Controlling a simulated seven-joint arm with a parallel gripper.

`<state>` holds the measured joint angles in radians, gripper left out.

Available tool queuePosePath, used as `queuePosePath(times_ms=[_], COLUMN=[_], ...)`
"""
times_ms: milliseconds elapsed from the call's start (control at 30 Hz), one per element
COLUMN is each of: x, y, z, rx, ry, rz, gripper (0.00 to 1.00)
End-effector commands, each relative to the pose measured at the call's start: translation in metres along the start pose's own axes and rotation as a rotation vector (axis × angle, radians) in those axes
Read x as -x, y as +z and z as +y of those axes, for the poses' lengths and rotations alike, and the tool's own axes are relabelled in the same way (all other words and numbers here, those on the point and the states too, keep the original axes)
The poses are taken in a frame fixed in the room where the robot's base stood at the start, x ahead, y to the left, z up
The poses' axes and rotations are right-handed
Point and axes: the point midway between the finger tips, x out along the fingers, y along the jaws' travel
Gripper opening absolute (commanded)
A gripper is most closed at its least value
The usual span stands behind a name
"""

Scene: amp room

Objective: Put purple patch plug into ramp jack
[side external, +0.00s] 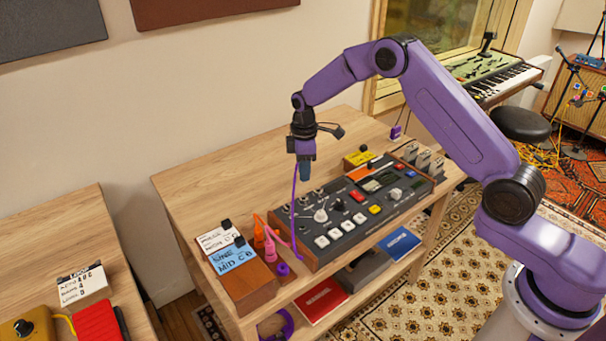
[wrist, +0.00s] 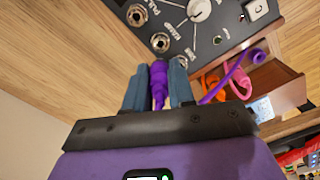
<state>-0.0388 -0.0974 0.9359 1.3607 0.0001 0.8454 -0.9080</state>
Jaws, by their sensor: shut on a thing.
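The purple patch plug (wrist: 158,82) is held between the two blue-grey fingers of my gripper (wrist: 159,92), with its tip pointing toward the dark panel in the wrist view. The ramp jack (wrist: 160,42) is a round metal socket beside a label that appears to read RAMP, just beyond the plug tip. I cannot tell the gap between tip and jack. In the side view my gripper (side external: 305,172) points down above the back left part of the synth box (side external: 362,204), with a purple cable (side external: 293,205) hanging beside it. The plug is hard to make out there.
Another jack (wrist: 137,15) sits close to the ramp jack, with a knob (wrist: 199,10) nearby. Orange (side external: 259,232) and pink (side external: 270,245) plugs stand by a wooden box (side external: 250,290) with cards. A yellow box (side external: 358,158) stands behind the synth. The table's back left is clear.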

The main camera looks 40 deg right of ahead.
Motion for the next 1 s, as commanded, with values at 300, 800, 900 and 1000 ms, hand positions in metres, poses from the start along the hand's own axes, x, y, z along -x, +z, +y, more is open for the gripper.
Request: queuePosePath(times_ms=[300,800,900,1000], x=[-0.017,-0.042,-0.041,-0.041], y=[0.000,0.000,-0.001,-0.001], z=[-0.001,-0.001,-0.001,-0.001], rx=[0.001,0.002,0.002,0.002], ry=[-0.001,0.000,0.001,0.001], rz=[-0.001,0.000,0.001,0.001], gripper=[0.00,0.00,0.00,0.00])
